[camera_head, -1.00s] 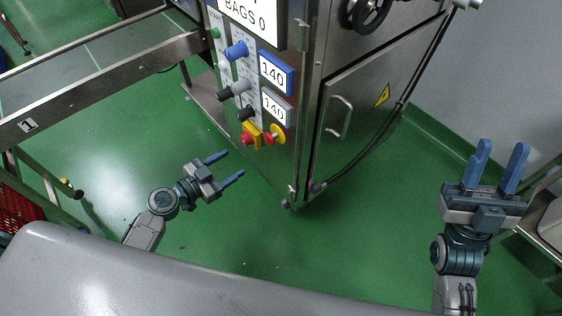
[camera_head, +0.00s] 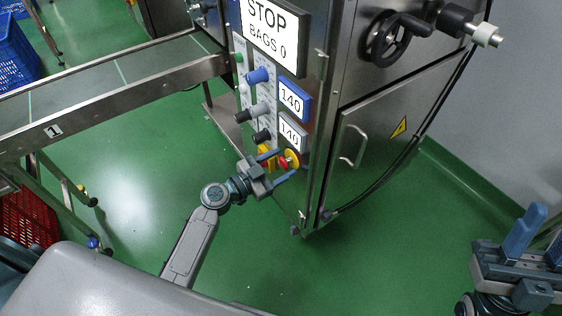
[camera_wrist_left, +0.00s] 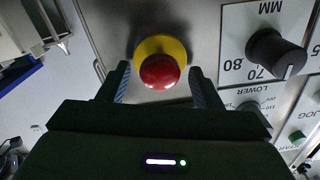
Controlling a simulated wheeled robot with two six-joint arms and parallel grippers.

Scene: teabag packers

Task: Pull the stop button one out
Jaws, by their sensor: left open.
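The stop button (camera_wrist_left: 160,72), a red mushroom head on a yellow round base, sits on the grey panel in the left wrist view. My left gripper (camera_wrist_left: 160,84) is open, with one finger on each side of the button and visible gaps. In the head view my left gripper (camera_head: 281,165) is at the panel's lower end, by a yellow disc with a red centre (camera_head: 291,159). A yellow part with red (camera_head: 264,157) is partly hidden behind the gripper. My right gripper (camera_head: 537,238) is open and empty at the right edge, partly cut off.
The steel machine cabinet (camera_head: 385,140) carries black knobs (camera_head: 262,136), a blue knob (camera_head: 258,76) and a STOP display (camera_head: 270,32). A conveyor rail (camera_head: 120,105) runs in from the left. A red crate (camera_head: 28,215) is at lower left. Green floor (camera_head: 390,240) is clear in front.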

